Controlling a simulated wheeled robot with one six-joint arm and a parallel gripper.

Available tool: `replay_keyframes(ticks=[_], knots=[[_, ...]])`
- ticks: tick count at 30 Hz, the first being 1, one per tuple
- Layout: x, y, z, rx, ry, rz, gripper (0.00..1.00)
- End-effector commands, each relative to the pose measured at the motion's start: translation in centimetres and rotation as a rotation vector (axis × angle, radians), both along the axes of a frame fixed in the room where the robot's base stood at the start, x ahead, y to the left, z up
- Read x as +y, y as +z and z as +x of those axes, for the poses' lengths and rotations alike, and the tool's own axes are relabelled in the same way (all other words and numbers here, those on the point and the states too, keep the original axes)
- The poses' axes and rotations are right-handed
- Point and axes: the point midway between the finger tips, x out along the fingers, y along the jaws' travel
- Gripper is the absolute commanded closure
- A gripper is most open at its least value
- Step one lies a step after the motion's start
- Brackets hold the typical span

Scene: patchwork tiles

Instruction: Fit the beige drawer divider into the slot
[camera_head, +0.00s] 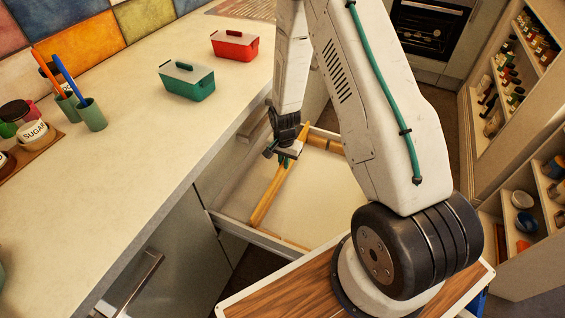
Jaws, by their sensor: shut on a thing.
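The beige drawer divider (268,199) is a long, narrow strip at the left side of the open drawer (325,200). It runs from the drawer's near left part toward its far end. My gripper (286,158) is shut on the divider near its far part. The fingers are small in the picture and partly hidden by the gripper body. I cannot make out the slot, nor whether the divider is seated or just above the drawer floor.
Wooden strips (325,143) lie along the drawer's far end. The counter (150,150) at left holds a green box (187,84), a red box (235,46) and cups (92,115). Shelves (530,90) stand at right. The drawer's middle is clear.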

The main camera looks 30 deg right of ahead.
Motion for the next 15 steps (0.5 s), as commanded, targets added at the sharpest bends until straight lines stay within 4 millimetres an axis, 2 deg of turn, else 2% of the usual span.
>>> replay_keyframes(ticks=[15], knots=[[0.0, -1.1, 0.0, 0.001, 0.000, 0.000, 1.00]])
